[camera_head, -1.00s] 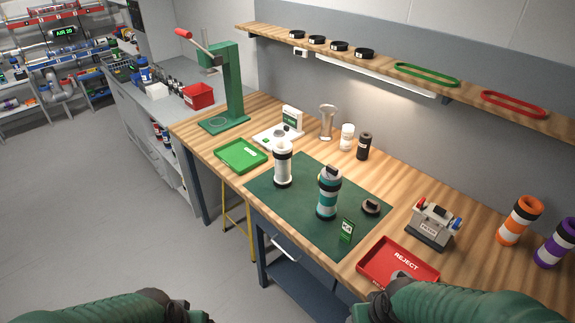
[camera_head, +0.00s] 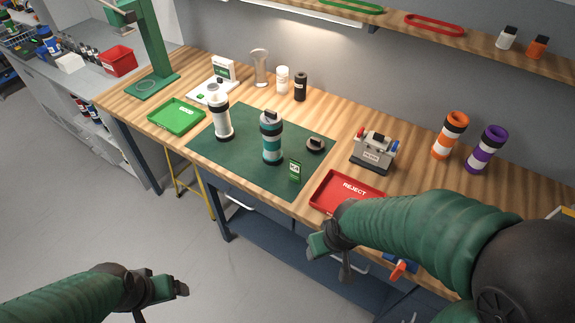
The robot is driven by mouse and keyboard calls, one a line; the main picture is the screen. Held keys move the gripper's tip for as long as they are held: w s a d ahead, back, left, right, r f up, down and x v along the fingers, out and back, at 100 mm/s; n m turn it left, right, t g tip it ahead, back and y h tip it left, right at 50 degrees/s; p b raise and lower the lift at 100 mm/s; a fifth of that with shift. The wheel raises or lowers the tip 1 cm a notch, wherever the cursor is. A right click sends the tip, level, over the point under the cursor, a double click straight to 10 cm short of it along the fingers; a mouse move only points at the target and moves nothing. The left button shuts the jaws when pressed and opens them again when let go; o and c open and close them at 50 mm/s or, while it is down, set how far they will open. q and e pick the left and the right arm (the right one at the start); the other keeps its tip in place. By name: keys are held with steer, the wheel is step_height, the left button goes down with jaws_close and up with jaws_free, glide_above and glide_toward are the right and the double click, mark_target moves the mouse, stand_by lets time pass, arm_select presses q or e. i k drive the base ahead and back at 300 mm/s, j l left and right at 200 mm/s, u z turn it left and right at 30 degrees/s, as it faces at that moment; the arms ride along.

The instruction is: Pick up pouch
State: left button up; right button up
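A small green packet with a white label (camera_head: 295,170), which looks like the pouch, stands near the front right edge of the dark green mat (camera_head: 240,155). It is in front of a teal and white tube (camera_head: 271,140) and a small dark round part (camera_head: 315,145). My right gripper (camera_head: 332,262) is in front of the table, below the red reject tray, well apart from the packet. Its fingers look spread and empty. My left gripper (camera_head: 162,303) is low at the bottom left over the floor, far from the table, with fingers apart and empty.
The red reject tray (camera_head: 328,202) lies between my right arm and the mat. A white tube (camera_head: 221,118) stands on the mat. A grey tester (camera_head: 372,152) and orange (camera_head: 448,136) and purple tubes (camera_head: 486,150) stand to the right. A green tray (camera_head: 176,117) lies left.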

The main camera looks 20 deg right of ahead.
mark_target(296, 167)
steer(key=i+j+z, duration=0.3)
steer(key=i, duration=0.35)
steer(key=i+j+z, duration=0.3)
steer(key=i+j, duration=0.25)
steer(key=j, duration=0.15)
